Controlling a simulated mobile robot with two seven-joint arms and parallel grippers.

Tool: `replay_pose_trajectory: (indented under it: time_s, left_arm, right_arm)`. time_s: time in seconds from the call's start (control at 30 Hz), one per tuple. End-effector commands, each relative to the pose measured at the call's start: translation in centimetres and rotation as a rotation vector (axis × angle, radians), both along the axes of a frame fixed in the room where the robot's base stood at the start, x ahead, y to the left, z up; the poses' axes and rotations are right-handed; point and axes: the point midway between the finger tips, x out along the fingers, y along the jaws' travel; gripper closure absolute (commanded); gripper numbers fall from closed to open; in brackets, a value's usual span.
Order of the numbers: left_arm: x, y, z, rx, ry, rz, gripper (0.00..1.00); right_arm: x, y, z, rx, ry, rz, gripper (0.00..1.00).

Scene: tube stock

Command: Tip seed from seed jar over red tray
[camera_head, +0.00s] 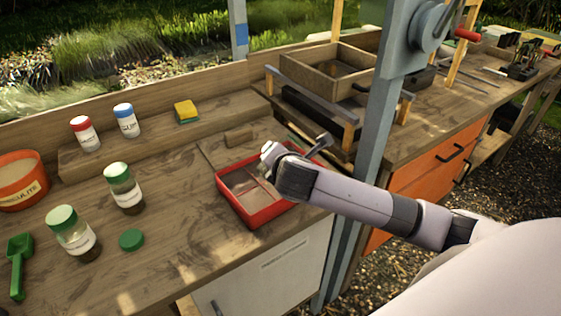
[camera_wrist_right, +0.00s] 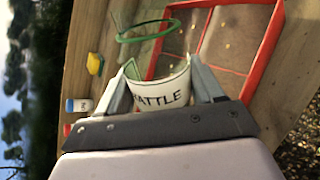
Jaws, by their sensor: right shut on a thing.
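The red tray (camera_head: 264,216) sits on the wooden bench near its front edge. My right gripper (camera_wrist_right: 163,84) is shut on a clear seed jar (camera_wrist_right: 158,94) with a white label that reads "ATTLE" and a green ring at its mouth. The jar is over or beside the tray, which also shows in the right wrist view (camera_wrist_right: 268,52); small pale specks lie on its floor. The jar looks tilted, its mouth away from the wrist; I cannot tell its contents. In the head view my arm largely hides the jar. My left gripper is not in view.
Two jars with green tops (camera_head: 123,188) (camera_head: 73,232) stand left of the tray, near a loose green lid (camera_head: 131,239). A green scoop (camera_head: 18,265) and orange tub (camera_head: 20,180) are far left. Small bottles (camera_head: 85,134) stand behind. A blue-grey post (camera_head: 372,140) rises right of the tray.

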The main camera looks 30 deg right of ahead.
Motion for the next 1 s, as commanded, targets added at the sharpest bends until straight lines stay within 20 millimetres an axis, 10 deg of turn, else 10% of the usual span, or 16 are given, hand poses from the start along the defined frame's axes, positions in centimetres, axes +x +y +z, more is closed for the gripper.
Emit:
replay_pose_trajectory:
  time_s: [0.6,1.0]
  left_arm:
    - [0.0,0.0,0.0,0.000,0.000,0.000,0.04]
    - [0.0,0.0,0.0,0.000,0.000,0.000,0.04]
  right_arm:
    - [0.0,0.0,3.5,-0.884,-0.070,-0.001,0.73]
    - [0.0,0.0,3.7,-0.924,-0.073,-0.002,0.73]
